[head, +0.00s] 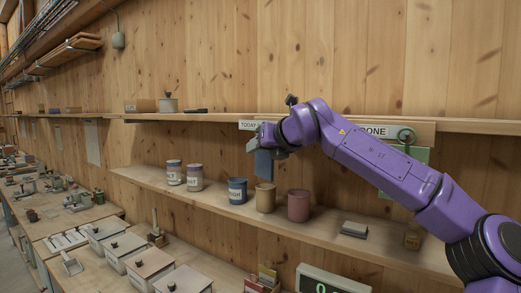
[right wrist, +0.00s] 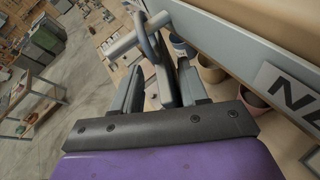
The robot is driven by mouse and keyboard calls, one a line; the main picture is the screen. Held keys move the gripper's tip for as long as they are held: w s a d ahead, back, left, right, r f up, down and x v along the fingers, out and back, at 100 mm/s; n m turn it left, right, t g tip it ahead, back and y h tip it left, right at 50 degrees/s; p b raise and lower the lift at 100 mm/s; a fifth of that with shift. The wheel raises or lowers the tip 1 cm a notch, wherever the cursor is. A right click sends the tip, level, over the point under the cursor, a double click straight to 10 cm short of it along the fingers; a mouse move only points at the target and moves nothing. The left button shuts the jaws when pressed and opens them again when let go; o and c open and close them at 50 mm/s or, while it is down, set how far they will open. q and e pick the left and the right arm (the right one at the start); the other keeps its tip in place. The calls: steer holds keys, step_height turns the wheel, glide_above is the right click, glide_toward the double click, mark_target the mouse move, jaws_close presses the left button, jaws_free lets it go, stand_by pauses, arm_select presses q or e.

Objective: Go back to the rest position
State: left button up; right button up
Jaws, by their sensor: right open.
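My right gripper (head: 262,143) is raised at the upper shelf's front edge, by the sign that begins "TODAY" (head: 248,125). A blue card (head: 263,164) hangs just below the gripper. In the right wrist view the gripper (right wrist: 160,85) is open, with a finger on each side of a thin grey-blue piece that seems to be this card. A grey peg (right wrist: 127,42) and a dark ring show just beyond the fingertips. Whether the fingers touch the card I cannot tell. My left gripper is not in view.
A green card (head: 415,160) hangs at the "DONE" sign (head: 374,131), partly behind my right arm. The lower shelf holds a blue cup (head: 237,190), a tan cup (head: 265,197), a reddish cup (head: 298,205) and two labelled jars. Lidded boxes (head: 150,267) and a scale (head: 330,281) stand below.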

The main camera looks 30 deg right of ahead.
steer(key=b+v, duration=0.4)
steer(key=v, duration=0.6)
steer(key=shift+s, duration=0.1)
